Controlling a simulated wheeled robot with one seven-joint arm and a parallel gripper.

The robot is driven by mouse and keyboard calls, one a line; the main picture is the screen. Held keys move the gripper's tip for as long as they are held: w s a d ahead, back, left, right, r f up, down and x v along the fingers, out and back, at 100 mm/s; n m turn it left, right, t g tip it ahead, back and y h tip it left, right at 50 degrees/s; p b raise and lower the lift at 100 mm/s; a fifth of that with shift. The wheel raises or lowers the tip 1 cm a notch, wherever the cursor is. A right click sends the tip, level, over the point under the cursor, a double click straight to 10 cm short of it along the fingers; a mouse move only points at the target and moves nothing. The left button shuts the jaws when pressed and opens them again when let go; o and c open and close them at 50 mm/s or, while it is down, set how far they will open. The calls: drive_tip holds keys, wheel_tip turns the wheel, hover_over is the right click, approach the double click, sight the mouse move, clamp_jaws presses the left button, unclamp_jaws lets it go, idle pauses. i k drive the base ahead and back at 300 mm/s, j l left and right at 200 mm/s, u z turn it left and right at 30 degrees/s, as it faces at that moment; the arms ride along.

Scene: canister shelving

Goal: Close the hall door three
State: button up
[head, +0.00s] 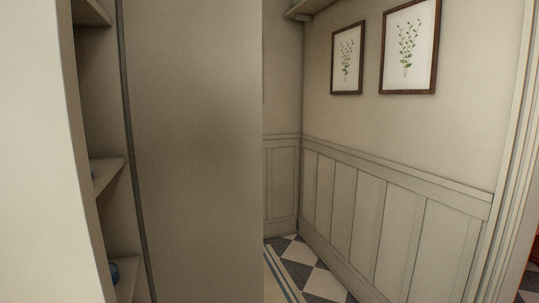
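No door that I can surely name as hall door three is in the head view. A tall plain beige panel (195,150) fills the middle left, with a dark vertical strip (133,150) along its left side. I see no handle or hinge on it, and I cannot tell whether it is a door or the side of the shelving. At the right edge stands a pale door frame (508,150), with a narrow opening beyond it; no door leaf shows there. My gripper is not in view.
Shelves (108,175) stand at the left, with a blue item (114,272) low down. A panelled wall (385,215) with two framed plant pictures (347,60) (408,45) runs along the right. Checkered floor (318,284) and a striped rug edge (284,280) show between panel and wall.

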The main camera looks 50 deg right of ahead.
sight(194, 67)
drive_tip(key=i+l+z, duration=0.1)
drive_tip(key=z, duration=0.4)
drive_tip(key=i+z, duration=0.15)
drive_tip(key=z, duration=0.3)
drive_tip(key=i+z, duration=0.1)
drive_tip(key=z, duration=0.4)
